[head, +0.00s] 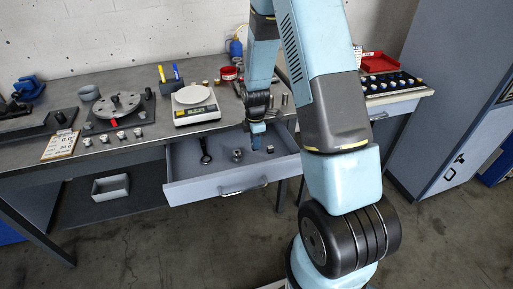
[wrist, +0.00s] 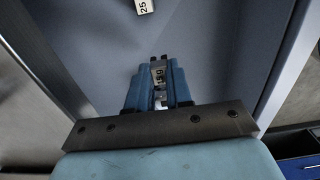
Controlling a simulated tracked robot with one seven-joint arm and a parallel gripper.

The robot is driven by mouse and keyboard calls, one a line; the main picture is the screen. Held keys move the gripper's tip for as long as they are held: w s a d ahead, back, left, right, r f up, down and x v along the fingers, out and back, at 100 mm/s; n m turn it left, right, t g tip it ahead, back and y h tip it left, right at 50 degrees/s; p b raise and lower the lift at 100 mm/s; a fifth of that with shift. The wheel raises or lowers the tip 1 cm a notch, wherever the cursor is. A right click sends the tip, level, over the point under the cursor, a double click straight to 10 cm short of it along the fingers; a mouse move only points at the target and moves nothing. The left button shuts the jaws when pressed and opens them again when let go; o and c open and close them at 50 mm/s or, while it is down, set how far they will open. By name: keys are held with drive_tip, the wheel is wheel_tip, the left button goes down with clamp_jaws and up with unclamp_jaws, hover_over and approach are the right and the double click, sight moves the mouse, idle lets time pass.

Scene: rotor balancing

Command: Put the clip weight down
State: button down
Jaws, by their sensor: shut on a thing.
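The clip weight (wrist: 158,72) is a small metal piece with a dark number on it, seen in the wrist view. My gripper (wrist: 158,85) has its blue fingers shut on it. In the head view my gripper (head: 256,138) points down over the open grey drawer (head: 205,190). The clip weight cannot be made out there. In the wrist view the drawer floor (wrist: 215,50) lies beneath the fingers; whether the weight touches it I cannot tell. Another weight marked 25 (wrist: 144,6) lies at the top of the wrist view.
The drawer also holds a dark long-handled tool (head: 205,150) and small metal pieces (head: 238,155). On the bench above stand a scale (head: 195,112), a rotor disc (head: 117,105) and a red tray (head: 380,62). The drawer's front left floor is clear.

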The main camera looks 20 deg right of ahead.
drive_tip(key=shift+w+d+f, duration=0.35)
drive_tip(key=shift+f, duration=1.65)
drive_tip(key=shift+f, duration=0.1)
drive_tip(key=c, duration=1)
unclamp_jaws()
drive_tip(key=shift+c, duration=0.2)
